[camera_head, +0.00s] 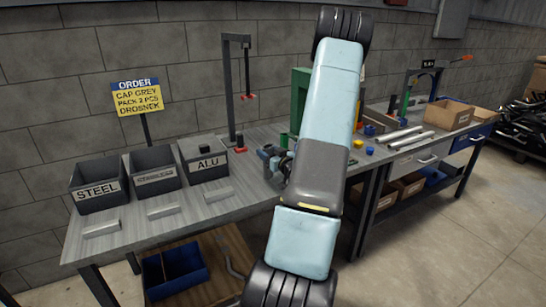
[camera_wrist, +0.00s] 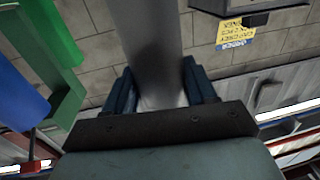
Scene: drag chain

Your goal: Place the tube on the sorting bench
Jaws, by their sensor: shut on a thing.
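The tube (camera_wrist: 150,35) is a smooth grey cylinder in the wrist view. It runs from the top edge down between the two blue fingers of my gripper (camera_wrist: 160,90), which is shut on it. In the head view my gripper (camera_head: 275,162) is over the right part of the sorting bench (camera_head: 235,190), beside my arm. I cannot make out the tube there, and the arm hides part of the area. The sorting bench carries dark bins marked STEEL (camera_head: 98,192) and ALU (camera_head: 209,163), with a third bin (camera_head: 155,176) between them.
Silver bars (camera_head: 101,228) lie before the bins. A green column (camera_wrist: 75,95) and blue cylinder (camera_wrist: 20,95) show left in the wrist view. A second bench (camera_head: 400,150) at right holds bars and boxes.

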